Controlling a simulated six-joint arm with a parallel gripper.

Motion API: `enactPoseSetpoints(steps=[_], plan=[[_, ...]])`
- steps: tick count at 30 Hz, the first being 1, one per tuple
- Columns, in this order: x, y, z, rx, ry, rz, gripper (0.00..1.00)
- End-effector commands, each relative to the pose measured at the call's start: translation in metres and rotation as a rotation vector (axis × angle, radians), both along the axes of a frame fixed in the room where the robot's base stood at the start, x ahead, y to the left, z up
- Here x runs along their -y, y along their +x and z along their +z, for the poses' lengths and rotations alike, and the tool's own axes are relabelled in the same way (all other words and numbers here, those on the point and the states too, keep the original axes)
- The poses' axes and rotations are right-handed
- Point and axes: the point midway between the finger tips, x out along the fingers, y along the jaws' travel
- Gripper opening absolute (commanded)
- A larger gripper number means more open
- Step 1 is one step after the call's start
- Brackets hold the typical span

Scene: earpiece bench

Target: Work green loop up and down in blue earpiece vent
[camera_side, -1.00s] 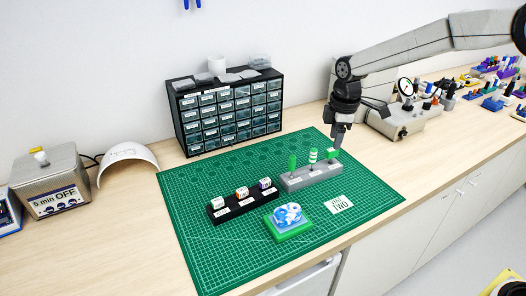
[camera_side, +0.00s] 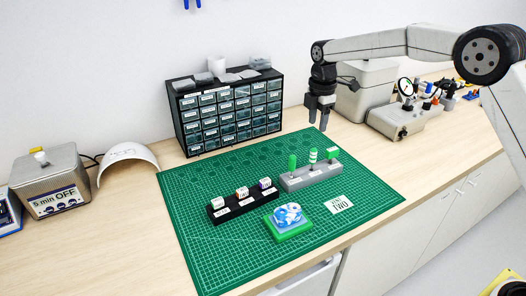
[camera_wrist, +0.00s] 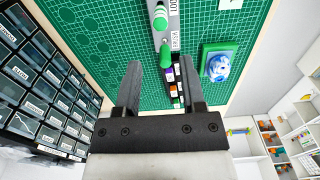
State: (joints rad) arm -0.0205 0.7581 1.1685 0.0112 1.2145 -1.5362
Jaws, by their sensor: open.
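The blue-and-white swirled earpiece (camera_side: 288,213) sits on a green block (camera_side: 292,235) on the mat; it also shows in the wrist view (camera_wrist: 218,67). A grey rack (camera_side: 310,178) holds upright tools: a plain green handle (camera_side: 292,162), a green-and-white striped handle (camera_side: 313,156) and a low green piece (camera_side: 333,152) at its right end. I cannot tell which one carries the loop; the tool tips are hidden. My gripper (camera_side: 321,124) is open and empty, above and behind the rack. In the wrist view its fingers (camera_wrist: 163,75) stand wide apart.
A black stand (camera_side: 242,206) with small labelled blocks is left of the earpiece. A white card (camera_side: 339,204) lies on the green mat (camera_side: 205,255). A drawer cabinet (camera_side: 228,115) stands behind. The mat's front left is clear.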

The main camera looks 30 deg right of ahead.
Motion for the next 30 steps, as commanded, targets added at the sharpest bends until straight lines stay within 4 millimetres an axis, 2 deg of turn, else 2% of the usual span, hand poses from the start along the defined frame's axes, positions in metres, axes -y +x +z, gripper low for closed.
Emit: enactPoseSetpoints(steps=[8, 24, 30], plan=[[0.000, -0.001, -0.019, -0.003, 0.000, -0.001, 0.52], [-0.001, -0.001, -0.075, -0.001, -0.001, -0.002, 0.52], [-0.001, 0.000, -0.090, -0.001, 0.000, -0.001, 0.52]])
